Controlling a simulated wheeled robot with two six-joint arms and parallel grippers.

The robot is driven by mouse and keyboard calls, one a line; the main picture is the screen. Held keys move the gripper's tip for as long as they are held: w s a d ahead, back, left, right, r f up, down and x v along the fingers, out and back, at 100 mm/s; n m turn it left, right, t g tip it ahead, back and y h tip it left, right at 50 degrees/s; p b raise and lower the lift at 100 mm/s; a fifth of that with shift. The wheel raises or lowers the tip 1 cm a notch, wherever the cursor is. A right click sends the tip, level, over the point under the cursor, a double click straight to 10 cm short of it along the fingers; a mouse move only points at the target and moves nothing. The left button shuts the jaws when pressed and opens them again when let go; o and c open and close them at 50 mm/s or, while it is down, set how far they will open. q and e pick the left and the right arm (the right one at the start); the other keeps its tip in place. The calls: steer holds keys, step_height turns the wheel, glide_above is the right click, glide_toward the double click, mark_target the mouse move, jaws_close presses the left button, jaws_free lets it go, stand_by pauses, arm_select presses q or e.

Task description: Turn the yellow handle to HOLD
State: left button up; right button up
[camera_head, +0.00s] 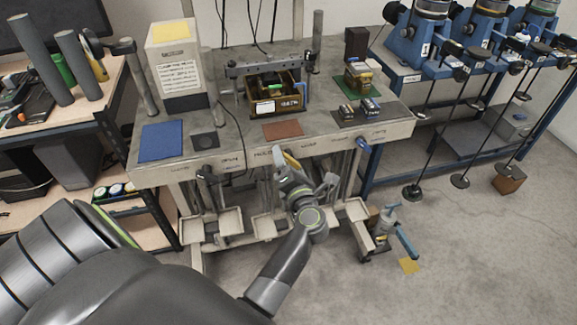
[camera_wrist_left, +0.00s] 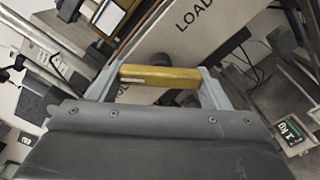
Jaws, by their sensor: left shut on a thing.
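The yellow handle (camera_wrist_left: 160,77) lies between the fingers of my left gripper (camera_wrist_left: 158,82) in the left wrist view. In the head view, a small yellow part of the handle (camera_head: 292,161) shows below the bench's front edge, between the HOLD and LOAD labels. My left gripper (camera_head: 285,170) is shut on it there, and the wrist hides most of the lever. The LOAD label (camera_wrist_left: 194,13) is clear in the left wrist view; the HOLD label is partly hidden behind the gripper and handle. My right gripper is not in view.
The bench (camera_head: 222,143) carries a blue mat (camera_head: 161,141), a white box (camera_head: 176,62) and a wooden bin (camera_head: 277,112). Posts and trays (camera_head: 226,222) crowd the space under its front edge. A blue-handled device (camera_head: 386,222) stands on the floor at right, with open floor beyond.

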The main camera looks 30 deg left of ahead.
arm_select(q)
steer(key=shift+f+n+b, duration=0.1)
steer(key=shift+n+b, duration=0.2)
steer(key=shift+n, duration=0.4)
steer(key=o, duration=1)
steer(key=shift+d, duration=0.15)
